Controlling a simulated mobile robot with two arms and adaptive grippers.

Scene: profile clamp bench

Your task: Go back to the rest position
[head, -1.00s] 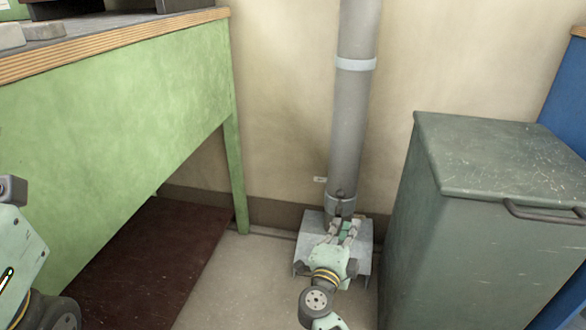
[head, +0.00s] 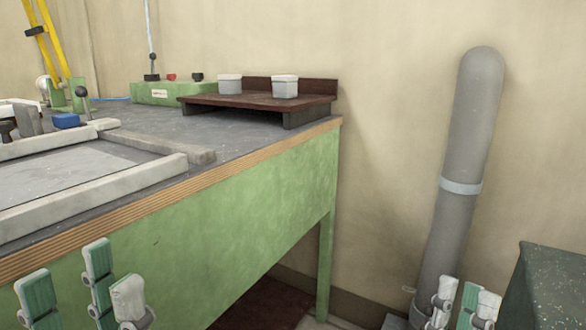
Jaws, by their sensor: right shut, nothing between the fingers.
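My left gripper (head: 88,288) is in the lower left of the head view, in front of the green side of the bench. Its green-padded fingers stand upright and spread apart, with nothing between them. My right gripper (head: 466,303) is at the bottom right, in front of the lower part of the grey pipe. Its fingers are upright, close together and empty. The frame's lower edge cuts off both grippers, so their wrists and arms are hidden.
The green bench (head: 240,230) fills the left, carrying a pale frame (head: 110,190), a green control box (head: 165,94) and a brown stand (head: 255,101) with two grey cups. The grey pipe (head: 463,150) rises by the wall. A dark green cabinet (head: 550,285) stands at right.

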